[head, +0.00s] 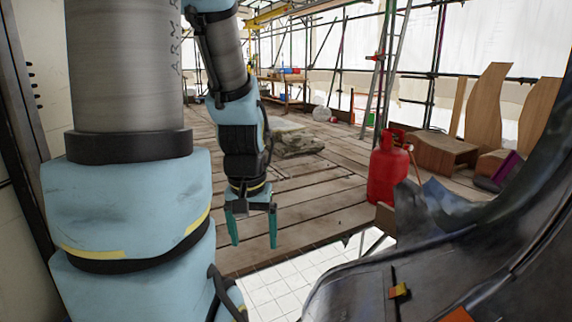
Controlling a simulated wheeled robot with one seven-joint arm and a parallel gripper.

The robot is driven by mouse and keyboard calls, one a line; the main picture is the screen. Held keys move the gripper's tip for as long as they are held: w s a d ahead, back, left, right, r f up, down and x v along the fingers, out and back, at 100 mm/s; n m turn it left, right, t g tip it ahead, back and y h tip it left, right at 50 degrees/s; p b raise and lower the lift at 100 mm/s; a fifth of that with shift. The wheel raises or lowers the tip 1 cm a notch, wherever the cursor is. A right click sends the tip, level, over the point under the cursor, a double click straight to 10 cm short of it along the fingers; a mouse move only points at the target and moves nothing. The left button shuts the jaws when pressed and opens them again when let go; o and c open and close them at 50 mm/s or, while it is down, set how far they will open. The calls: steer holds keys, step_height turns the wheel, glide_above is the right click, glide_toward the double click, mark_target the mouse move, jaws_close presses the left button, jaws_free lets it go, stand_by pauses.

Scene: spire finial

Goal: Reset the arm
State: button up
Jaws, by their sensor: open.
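My gripper (253,228) hangs at the end of my blue and grey arm, left of the middle in the head view. Its two teal fingers point down and stand apart, with nothing between them. Behind it lie the wooden floor planks. The gripper appears to touch nothing. The upper part of my arm fills the left side of the view.
A red gas cylinder (388,172) stands right of the gripper. Curved wooden panels (487,100) and a wooden box (438,153) are at the right. A grey rubble heap (297,143) lies farther back. A ladder (385,70) and scaffold poles stand behind. Planks (315,195) between are clear.

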step_height(320, 180, up, 22)
steer(key=p, duration=2)
steer(key=shift+r, duration=0.25)
stand_by(0.9)
